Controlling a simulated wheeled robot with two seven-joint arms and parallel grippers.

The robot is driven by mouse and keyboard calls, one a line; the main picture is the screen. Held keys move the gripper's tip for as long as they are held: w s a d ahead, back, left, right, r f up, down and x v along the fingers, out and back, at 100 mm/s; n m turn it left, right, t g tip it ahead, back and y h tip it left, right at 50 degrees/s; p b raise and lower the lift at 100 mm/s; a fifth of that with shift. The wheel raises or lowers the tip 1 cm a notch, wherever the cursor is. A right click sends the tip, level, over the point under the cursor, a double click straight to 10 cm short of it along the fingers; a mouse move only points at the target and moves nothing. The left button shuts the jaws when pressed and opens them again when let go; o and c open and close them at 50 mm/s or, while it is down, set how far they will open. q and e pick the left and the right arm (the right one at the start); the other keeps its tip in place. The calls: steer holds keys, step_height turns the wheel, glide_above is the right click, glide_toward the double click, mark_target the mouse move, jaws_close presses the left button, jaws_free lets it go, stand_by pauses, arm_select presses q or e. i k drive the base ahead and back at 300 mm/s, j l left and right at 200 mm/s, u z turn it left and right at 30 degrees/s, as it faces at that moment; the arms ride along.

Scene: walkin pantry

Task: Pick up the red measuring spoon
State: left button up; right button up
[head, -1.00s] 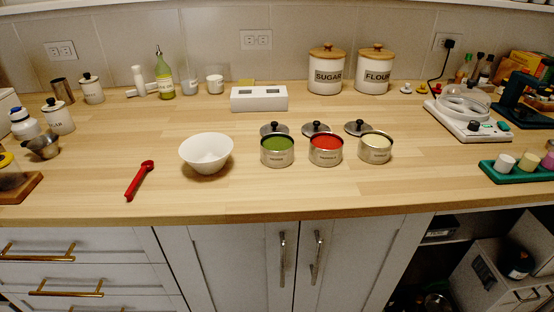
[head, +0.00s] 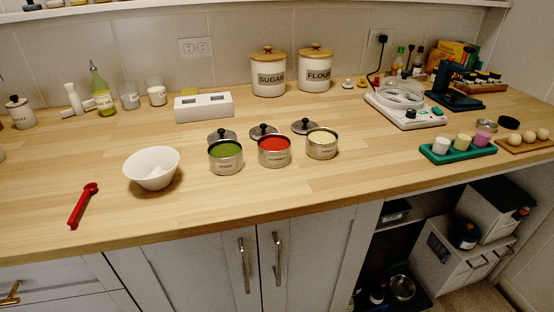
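The red measuring spoon (head: 82,206) lies flat on the wooden counter at the left, near the front edge. Its small round bowl points to the back right and its handle points to the front left. It is left of the white bowl (head: 152,168) and apart from it. Nothing covers it. Neither of my grippers is in view.
Three open tins with green (head: 226,157), red (head: 274,151) and pale (head: 321,143) contents stand right of the bowl, their lids behind them. A white box (head: 203,106) stands farther back. The wooden counter (head: 110,225) around the spoon is clear.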

mark_target(90, 188)
steer(key=u, duration=1.25)
